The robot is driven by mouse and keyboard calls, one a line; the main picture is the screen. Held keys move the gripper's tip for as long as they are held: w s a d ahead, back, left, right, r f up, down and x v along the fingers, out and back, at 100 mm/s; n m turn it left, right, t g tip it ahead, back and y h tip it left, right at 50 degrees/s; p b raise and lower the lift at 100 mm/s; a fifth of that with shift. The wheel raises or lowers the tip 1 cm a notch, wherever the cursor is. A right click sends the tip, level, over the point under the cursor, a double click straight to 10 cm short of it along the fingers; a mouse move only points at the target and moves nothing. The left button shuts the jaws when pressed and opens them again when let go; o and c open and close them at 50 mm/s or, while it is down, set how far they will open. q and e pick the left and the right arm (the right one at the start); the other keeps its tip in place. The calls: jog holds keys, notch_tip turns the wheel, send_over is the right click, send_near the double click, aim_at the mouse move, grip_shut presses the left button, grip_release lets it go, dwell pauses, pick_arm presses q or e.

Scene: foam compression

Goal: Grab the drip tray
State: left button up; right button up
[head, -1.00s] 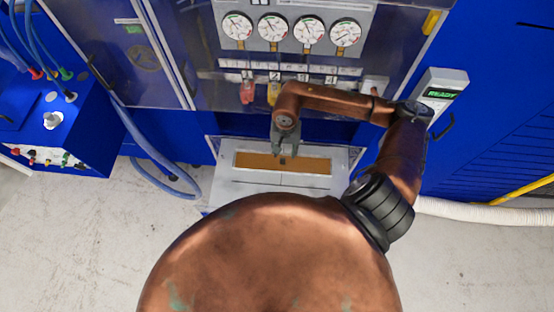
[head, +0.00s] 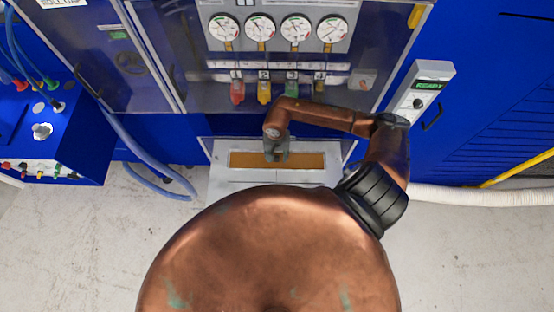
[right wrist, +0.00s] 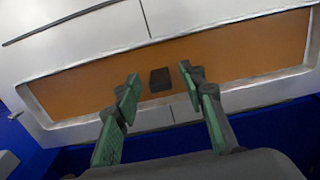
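The drip tray (head: 230,176) is a pale grey, wide, shallow piece low at the foot of the blue machine, with a long orange-brown recessed strip. The right wrist view shows its pale surface (right wrist: 75,42) and a small dark block (right wrist: 160,79) in the middle of the strip. My right gripper (head: 277,156) is over the strip in the head view. In the right wrist view it (right wrist: 159,72) is open and empty, its green-padded fingers to either side of the dark block. I cannot tell whether they touch anything. My left gripper is out of view.
Above the tray are several round gauges (head: 260,29) and coloured tags (head: 264,92). A panel reading READY (head: 432,86) is at right. Blue hoses (head: 150,165) hang at left, and a white hose (head: 470,197) lies on the floor at right.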

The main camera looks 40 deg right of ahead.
jog(key=shift+c, duration=0.5)
grip_shut()
